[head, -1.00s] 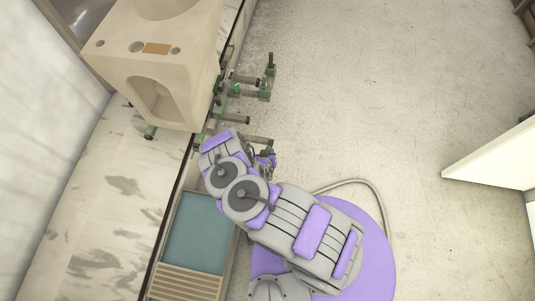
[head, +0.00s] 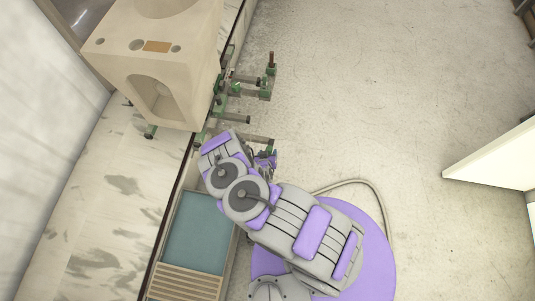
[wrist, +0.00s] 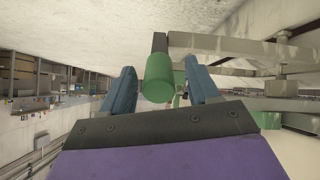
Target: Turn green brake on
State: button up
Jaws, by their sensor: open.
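A green cylinder (wrist: 159,78) on a dark bar shows in the wrist view, between the two blue fingers of my gripper (wrist: 160,66). The fingers are open, with a gap visible on each side of the cylinder; I cannot tell how deep it sits between them. In the head view my gripper (head: 266,160) is at the lower end of a grey and green metal frame (head: 264,95). My arm partly hides that end. Several green parts show on the frame, and I cannot tell for sure which is the brake.
A large beige block (head: 195,75) with an arched opening stands on the marble-patterned counter (head: 110,220) beside the frame. A teal-bottomed tray (head: 200,235) lies below left of my arm. A white panel (head: 495,160) stands at right. The concrete floor (head: 390,90) between is clear.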

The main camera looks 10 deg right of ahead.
jog(key=p+v, duration=0.2)
jog(key=v, duration=1.5)
jog(key=shift+r+p, duration=0.15)
jog(key=shift+p, duration=0.15)
